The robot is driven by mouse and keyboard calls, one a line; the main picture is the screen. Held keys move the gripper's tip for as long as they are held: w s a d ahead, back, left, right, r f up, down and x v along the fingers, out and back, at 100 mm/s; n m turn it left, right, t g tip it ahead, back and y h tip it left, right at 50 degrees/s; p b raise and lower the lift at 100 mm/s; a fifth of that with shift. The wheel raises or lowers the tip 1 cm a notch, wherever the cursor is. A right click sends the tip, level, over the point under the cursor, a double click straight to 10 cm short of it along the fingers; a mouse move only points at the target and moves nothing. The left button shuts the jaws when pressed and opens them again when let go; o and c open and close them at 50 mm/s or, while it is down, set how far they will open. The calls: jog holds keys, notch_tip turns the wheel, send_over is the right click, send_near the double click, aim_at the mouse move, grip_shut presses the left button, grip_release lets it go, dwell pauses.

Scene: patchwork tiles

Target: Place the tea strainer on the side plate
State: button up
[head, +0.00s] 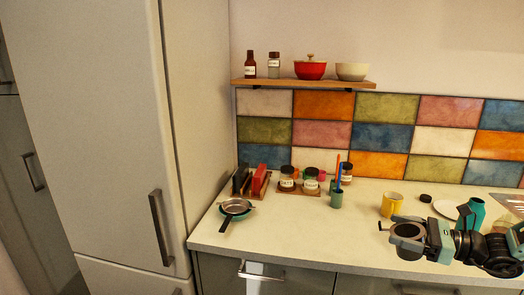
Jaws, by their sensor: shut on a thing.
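My gripper (420,238) is at the right, above the counter's front part. It is shut on a small, round, grey-rimmed thing with a short tab at its left, which looks like the tea strainer (407,230). The fingers partly hide it, so its mesh and handle are not clear. The side plate (446,208) is a white disc on the counter, behind my gripper and to its right. A teal bottle-shaped vessel hides part of its right side. The held thing is apart from the plate.
A yellow mug (391,204) and a small black thing (425,198) stand near the plate. The teal vessel (471,215) stands close to my arm. The counter's middle front (310,235) is clear.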

jog(key=s+f+m+t+h+b, duration=0.2)
jog(key=s+f+m+t+h, duration=0.1)
jog(key=f, duration=0.5)
jog(key=s+a+f+m+t+h+b, duration=0.1)
jog(key=s+f+m+t+h+b, duration=0.1)
jog(key=f+m+h, duration=0.3)
jog(key=s+a+f+m+t+h+b, duration=0.1)
jog(key=s+f+m+t+h+b, duration=0.2)
jog(key=f+h, duration=0.4)
notch_tip(320, 180, down, 6)
jog(key=shift+s+m+t+h, duration=0.3)
jog(key=shift+m+t+h, duration=0.1)
jog(key=shift+m+t, duration=0.15)
jog(key=shift+d+f, duration=0.1)
jog(key=shift+d, duration=0.05)
